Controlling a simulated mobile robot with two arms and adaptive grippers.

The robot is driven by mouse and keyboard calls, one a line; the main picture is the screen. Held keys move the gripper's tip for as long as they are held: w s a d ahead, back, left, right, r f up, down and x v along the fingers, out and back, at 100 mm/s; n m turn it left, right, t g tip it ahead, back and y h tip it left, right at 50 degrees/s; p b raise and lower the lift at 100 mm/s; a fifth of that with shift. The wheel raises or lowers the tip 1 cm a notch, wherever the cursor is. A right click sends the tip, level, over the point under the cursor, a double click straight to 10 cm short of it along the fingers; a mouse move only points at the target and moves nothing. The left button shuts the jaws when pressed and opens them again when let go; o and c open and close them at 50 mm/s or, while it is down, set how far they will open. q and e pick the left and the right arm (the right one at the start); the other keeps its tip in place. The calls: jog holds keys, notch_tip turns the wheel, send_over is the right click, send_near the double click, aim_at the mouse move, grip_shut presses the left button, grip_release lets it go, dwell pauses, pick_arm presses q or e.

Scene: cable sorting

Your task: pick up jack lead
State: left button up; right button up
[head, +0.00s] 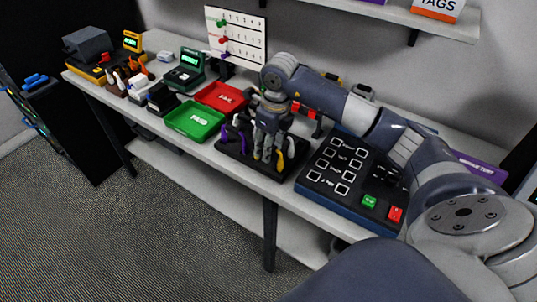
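My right arm comes in from the right, and my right gripper (267,156) points down over a black stand (232,160) near the table's front edge. A purple cable piece (240,141) shows left of the gripper, and a yellow one (280,161) shows close to its right finger. The gripper hides the middle of the stand. I cannot tell which piece is the jack lead, or whether the fingers touch or hold anything. My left gripper is not in view.
A green tray (195,121) and a red tray (222,97) lie left of the stand. A blue panel (318,184) with green and red buttons lies to the right. A white board (238,38) with pegs stands behind. Small devices crowd the table's left end.

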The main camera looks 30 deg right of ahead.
jog(key=shift+c, duration=0.5)
grip_shut()
jog(key=shift+r, duration=0.15)
jog(key=shift+r+b, duration=0.3)
jog(key=shift+r, duration=0.2)
notch_tip(320, 180, up, 2)
jog(key=shift+r+b, duration=0.2)
jog(key=shift+b, duration=0.35)
jog(key=s+a+r, duration=0.2)
jog(key=s+a, duration=0.2)
jog(key=s, duration=0.2)
jog(key=s+a+r+b, duration=0.1)
jog(key=s+a+r, duration=0.1)
jog(key=s+a, duration=0.2)
jog(key=s, duration=0.3)
jog(key=shift+s+a+r, duration=0.2)
jog(key=shift+s+a, duration=0.05)
jog(key=shift+a, duration=0.05)
